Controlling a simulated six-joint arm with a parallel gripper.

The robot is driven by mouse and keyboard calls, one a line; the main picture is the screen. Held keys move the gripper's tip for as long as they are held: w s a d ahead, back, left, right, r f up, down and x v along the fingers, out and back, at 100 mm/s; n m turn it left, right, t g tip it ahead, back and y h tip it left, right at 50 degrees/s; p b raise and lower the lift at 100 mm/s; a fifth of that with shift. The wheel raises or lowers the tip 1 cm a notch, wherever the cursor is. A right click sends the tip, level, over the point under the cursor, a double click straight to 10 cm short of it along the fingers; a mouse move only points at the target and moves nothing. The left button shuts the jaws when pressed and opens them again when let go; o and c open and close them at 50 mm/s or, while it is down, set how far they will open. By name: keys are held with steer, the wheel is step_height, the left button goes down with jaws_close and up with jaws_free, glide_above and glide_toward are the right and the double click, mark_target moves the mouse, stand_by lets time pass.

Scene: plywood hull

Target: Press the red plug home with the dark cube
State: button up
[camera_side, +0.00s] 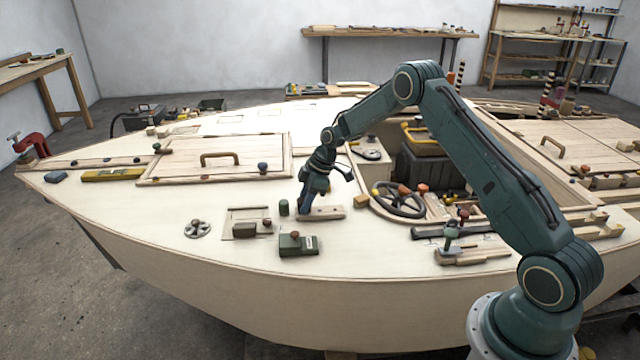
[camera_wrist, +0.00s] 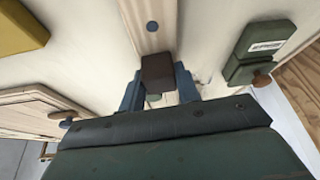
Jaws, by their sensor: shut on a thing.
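My gripper (camera_wrist: 160,86) is shut on a dark brown cube (camera_wrist: 158,69), with a blue-grey finger on each side of it. In the side view my gripper (camera_side: 308,205) is low over the deck, at a pale wooden strip (camera_side: 334,213). The strip (camera_wrist: 146,9) runs under the cube in the wrist view. A blue round spot (camera_wrist: 152,27) shows on it beyond the cube, and a green round spot (camera_wrist: 153,97) shows on the near side. I cannot make out the red plug; the cube covers part of the strip. Contact between cube and strip cannot be told.
A green box (camera_side: 298,244) with a label stands in front of the strip. A green cylinder (camera_side: 284,207) stands just left of my gripper. A steering wheel (camera_side: 398,200) and the open cockpit lie to the right. A hatch (camera_side: 215,159) with a handle lies behind left.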

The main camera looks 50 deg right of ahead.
steer(key=shift+s+f, duration=0.1)
steer(key=shift+f, duration=0.3)
stand_by(0.5)
steer(key=shift+r, duration=0.15)
steer(key=shift+r, duration=2.25)
